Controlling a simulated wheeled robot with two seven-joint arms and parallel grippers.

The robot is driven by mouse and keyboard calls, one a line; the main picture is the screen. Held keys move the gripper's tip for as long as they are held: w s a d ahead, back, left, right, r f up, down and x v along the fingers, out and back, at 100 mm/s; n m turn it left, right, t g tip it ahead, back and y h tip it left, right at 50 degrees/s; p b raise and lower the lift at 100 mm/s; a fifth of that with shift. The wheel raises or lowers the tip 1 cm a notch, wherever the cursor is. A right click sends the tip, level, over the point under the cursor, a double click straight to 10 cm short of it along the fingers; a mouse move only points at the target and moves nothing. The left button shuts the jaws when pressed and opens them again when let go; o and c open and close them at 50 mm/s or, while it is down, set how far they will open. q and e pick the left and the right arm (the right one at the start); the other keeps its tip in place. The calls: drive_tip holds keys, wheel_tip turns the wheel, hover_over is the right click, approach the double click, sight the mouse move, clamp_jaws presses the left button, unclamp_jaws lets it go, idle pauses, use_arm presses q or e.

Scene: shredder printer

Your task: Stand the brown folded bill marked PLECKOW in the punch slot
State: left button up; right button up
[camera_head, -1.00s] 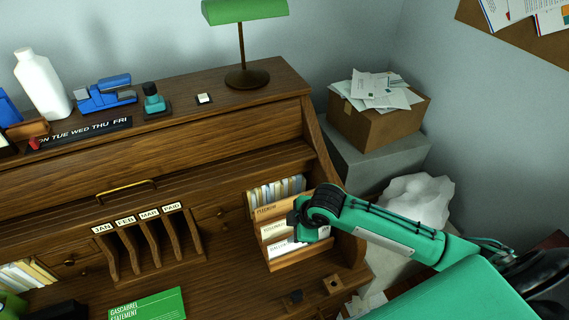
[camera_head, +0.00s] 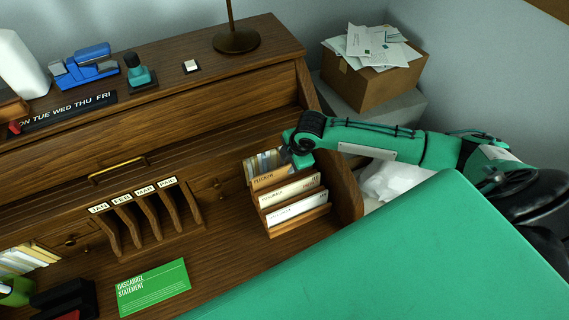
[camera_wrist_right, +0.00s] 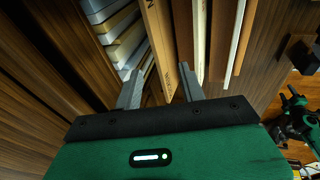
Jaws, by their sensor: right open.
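The brown folded bill marked PLECKOW (camera_head: 272,178) stands at the back of the small wooden rack on the desk. Paler folded bills (camera_head: 290,190) stand in front of it. My right gripper (camera_head: 298,160) is over the rack's back right end, its fingertips hard to see there. In the right wrist view its two fingers (camera_wrist_right: 158,86) are apart, with the brown bill (camera_wrist_right: 158,40) running up between them; I cannot tell whether they touch it. A black object with a red part (camera_head: 66,300) at the lower left may be the punch; its slot cannot be made out.
Envelopes (camera_wrist_right: 120,35) fill the space behind the brown bill. Slots labelled JAN to PAID (camera_head: 146,218) stand left of the rack. A green statement (camera_head: 153,288) lies on the desk front. A box of papers (camera_head: 372,75) stands right of the desk. My green arm covers the lower right.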

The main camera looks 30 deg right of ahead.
sight(284, 168)
drive_tip(key=p+x, duration=0.1)
drive_tip(key=x, duration=0.3)
drive_tip(key=shift+f, duration=0.1)
drive_tip(key=shift+x, duration=0.9)
clamp_jaws()
drive_tip(key=shift+r, duration=0.2)
drive_tip(key=shift+w+r+p, duration=0.1)
drive_tip(key=shift+r+p, duration=0.9)
drive_tip(key=shift+p, duration=0.15)
